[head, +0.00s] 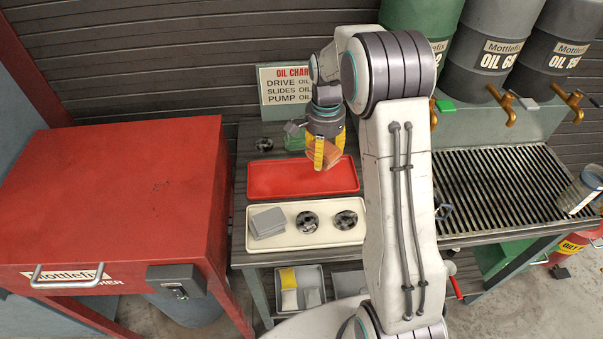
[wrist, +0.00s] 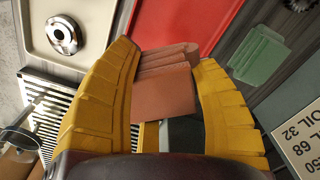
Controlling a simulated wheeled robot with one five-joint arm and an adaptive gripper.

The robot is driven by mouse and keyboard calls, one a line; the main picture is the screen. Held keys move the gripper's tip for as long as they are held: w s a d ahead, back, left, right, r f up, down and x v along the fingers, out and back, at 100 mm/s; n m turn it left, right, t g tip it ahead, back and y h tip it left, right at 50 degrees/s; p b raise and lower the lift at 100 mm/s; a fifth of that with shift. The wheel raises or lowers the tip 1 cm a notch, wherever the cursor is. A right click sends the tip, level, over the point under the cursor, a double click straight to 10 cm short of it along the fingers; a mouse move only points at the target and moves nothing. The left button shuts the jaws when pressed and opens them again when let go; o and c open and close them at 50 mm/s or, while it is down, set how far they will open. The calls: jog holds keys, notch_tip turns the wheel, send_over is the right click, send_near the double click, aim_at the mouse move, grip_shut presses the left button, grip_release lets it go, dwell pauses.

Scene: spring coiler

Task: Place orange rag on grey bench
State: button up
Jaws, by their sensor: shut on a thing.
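The orange rag (head: 325,152) is a folded, brownish-orange cloth. My gripper (head: 322,160) is shut on it, and its yellow fingers partly hide it in the head view. In the wrist view the rag (wrist: 164,85) sits between the two fingers (wrist: 165,100), with its folds showing at the top. In the head view it appears over the back edge of the red tray, above the grey bench (head: 246,148). Its exact height cannot be told.
The red tray (head: 262,178) looks empty. A cream tray (head: 284,241) holds grey rags (head: 268,222) and two round metal parts. A green rag (head: 294,139) lies on the bench behind the red tray, near the oil chart sign (head: 285,86). A slatted drain grate (head: 490,185) is at right.

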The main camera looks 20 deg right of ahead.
jog(key=d+m, duration=0.1)
jog(key=m, duration=0.1)
jog(key=r+m, duration=0.1)
jog(key=m, duration=0.1)
jog(key=d+m, duration=0.1)
jog(key=m, duration=0.2)
jog(key=shift+w+d+r, duration=0.15)
jog(key=shift+d+r, duration=0.2)
jog(key=shift+m, duration=0.5)
jog(key=w+d+f+p, duration=0.1)
jog(key=w+f, duration=0.1)
jog(key=w, duration=0.1)
jog(key=w+d+f+p, duration=0.1)
jog(key=w+d+f, duration=0.1)
jog(key=w, duration=0.2)
jog(key=w+d+f, duration=0.2)
jog(key=w, duration=0.1)
jog(key=shift+w+d+f+p, duration=0.2)
jog(key=shift+d+f+p, duration=0.05)
jog(key=shift+f+p, duration=0.15)
jog(key=shift+f, duration=0.1)
jog(key=shift+f+p, duration=0.4)
jog(key=shift+f, duration=1.5)
jog(key=shift+f, duration=0.15)
jog(key=o, duration=0.9)
jog(key=shift+o, duration=0.2)
